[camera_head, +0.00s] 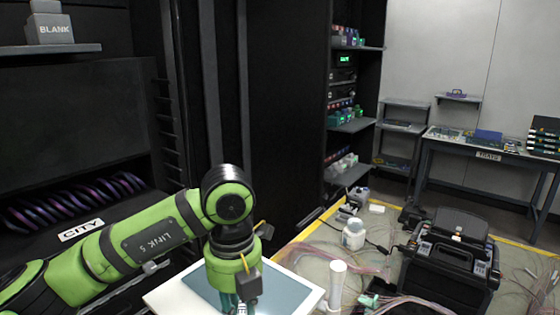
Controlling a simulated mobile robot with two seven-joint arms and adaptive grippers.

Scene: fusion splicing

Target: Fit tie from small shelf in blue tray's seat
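A small wall shelf (469,100) hangs on the grey wall at the back right. A small purple item (456,93) lies on it, too far off to make out in detail; it may be the tie. A blue tray (487,136) lies on the far bench below and right of the shelf; its seat cannot be made out. My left gripper (233,303) points down over a pale panel at the bottom, far from both. The frame's edge cuts off its fingertips. My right gripper is not in view.
The far bench (455,148) has a "TRAYS" label and a dark stack (543,137) at its right end. A black case (450,255), white bottle (354,234) and white cylinder (338,285) stand nearer. Dark racks rise left and centre.

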